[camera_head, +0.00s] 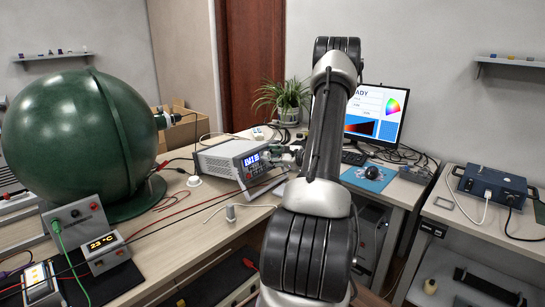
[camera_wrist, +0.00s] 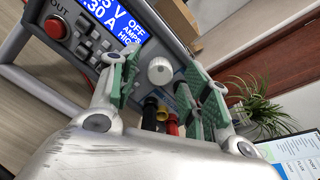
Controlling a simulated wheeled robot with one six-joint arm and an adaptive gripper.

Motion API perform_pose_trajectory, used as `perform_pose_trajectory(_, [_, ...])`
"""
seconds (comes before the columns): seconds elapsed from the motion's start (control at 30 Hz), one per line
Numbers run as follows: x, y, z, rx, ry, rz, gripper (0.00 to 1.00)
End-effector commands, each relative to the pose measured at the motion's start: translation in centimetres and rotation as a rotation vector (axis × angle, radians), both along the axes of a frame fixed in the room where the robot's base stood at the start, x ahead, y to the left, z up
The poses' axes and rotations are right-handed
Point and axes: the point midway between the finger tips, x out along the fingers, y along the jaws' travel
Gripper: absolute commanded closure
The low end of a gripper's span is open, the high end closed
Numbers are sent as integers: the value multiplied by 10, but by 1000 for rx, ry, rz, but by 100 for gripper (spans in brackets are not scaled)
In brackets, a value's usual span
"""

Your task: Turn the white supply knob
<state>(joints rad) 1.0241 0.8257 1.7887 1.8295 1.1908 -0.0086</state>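The white supply knob (camera_wrist: 159,71) is on the front panel of the power supply (camera_wrist: 100,25), right of its blue display. In the wrist view, my gripper (camera_wrist: 163,82) is open. One green-padded finger is on each side of the knob, with a visible gap on both sides. Whether the fingertips reach the knob's depth is hard to tell. In the head view, the power supply (camera_head: 218,156) stands on the desk and my gripper (camera_head: 283,156) is at its front panel; the knob cannot be made out there.
Red and black cables (camera_head: 240,190) cross the desk in front of the supply. A potted plant (camera_head: 285,97) stands behind.

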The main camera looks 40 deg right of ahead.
Motion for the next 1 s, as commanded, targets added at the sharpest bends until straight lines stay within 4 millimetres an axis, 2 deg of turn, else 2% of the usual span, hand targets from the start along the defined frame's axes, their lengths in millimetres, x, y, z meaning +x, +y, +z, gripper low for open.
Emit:
perform_pose_trajectory(0.23, [-1, 0, 0, -1, -1, -1, 52])
perform_pose_trajectory(0.33, [-8, -2, 2, -1, -1, -1, 52])
perform_pose_trajectory(0.47, [-29, -5, 7, -1, -1, -4, 52])
perform_pose_trajectory(0.7, [-82, -12, 17, 0, -1, -4, 52])
perform_pose_trajectory(0.8, [-99, -14, 20, 0, -1, -3, 52])
perform_pose_trajectory(1.0, [-115, -16, 24, 0, -1, -1, 52])
